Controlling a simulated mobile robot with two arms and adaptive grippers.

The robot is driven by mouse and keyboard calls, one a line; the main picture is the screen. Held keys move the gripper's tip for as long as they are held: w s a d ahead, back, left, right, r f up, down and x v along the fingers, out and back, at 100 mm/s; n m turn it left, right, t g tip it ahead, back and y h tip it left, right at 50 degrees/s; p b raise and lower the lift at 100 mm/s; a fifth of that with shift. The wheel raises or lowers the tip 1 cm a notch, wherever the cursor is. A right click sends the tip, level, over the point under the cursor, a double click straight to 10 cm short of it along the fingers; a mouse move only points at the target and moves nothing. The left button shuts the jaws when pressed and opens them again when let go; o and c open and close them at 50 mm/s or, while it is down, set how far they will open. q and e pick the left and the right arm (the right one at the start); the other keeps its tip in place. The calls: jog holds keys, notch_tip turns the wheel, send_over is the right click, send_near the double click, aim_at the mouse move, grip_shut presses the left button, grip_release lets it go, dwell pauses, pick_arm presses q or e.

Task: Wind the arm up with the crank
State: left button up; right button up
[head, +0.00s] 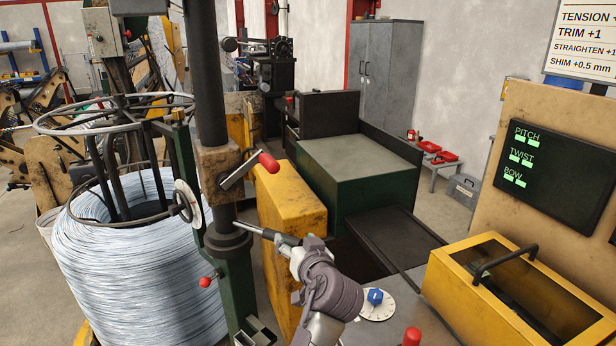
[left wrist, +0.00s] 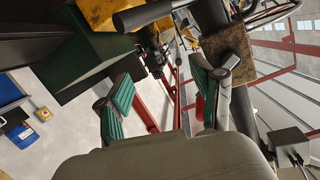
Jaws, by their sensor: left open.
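The crank (head: 240,173) is a metal lever with a red handle (head: 268,162), on a rusty block (head: 217,165) around a dark upright post (head: 207,80). A pale rod (head: 262,232) runs from near the post's collar towards my left gripper (head: 289,243). My left gripper is open, below and right of the red handle in the head view. In the left wrist view my green-padded fingers (left wrist: 162,90) stand wide apart with nothing held. The rusty block (left wrist: 243,65) is beyond the right finger there. My right gripper is not visible.
A large wire coil (head: 130,265) with a small handwheel (head: 183,203) beside it stands left. A yellow block (head: 293,205) and a green cabinet (head: 355,170) stand behind my gripper. A yellow box (head: 480,290) with a black handle and a dark display panel (head: 545,175) are at right.

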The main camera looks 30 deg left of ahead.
aim_at(275, 170)
pick_arm(q)
notch_tip(275, 170, up, 13)
jog(key=n+y, duration=0.4)
jog(key=shift+g, duration=0.3)
jog(key=x, duration=0.2)
jog(key=p+x, duration=0.1)
jog(key=x, duration=0.1)
jog(key=p+x, duration=0.1)
jog(key=x, duration=0.2)
jog(key=shift+r, duration=0.3)
jog(key=x, duration=0.2)
jog(key=b+x, duration=0.1)
jog(key=x, duration=0.1)
jog(key=b+x, duration=0.1)
jog(key=x, duration=0.1)
jog(key=shift+w+f, duration=0.15)
jog(key=shift+f, duration=0.25)
jog(key=shift+w+a+r, duration=0.1)
jog(key=shift+w+a, duration=0.05)
jog(key=shift+a, duration=0.15)
grip_shut()
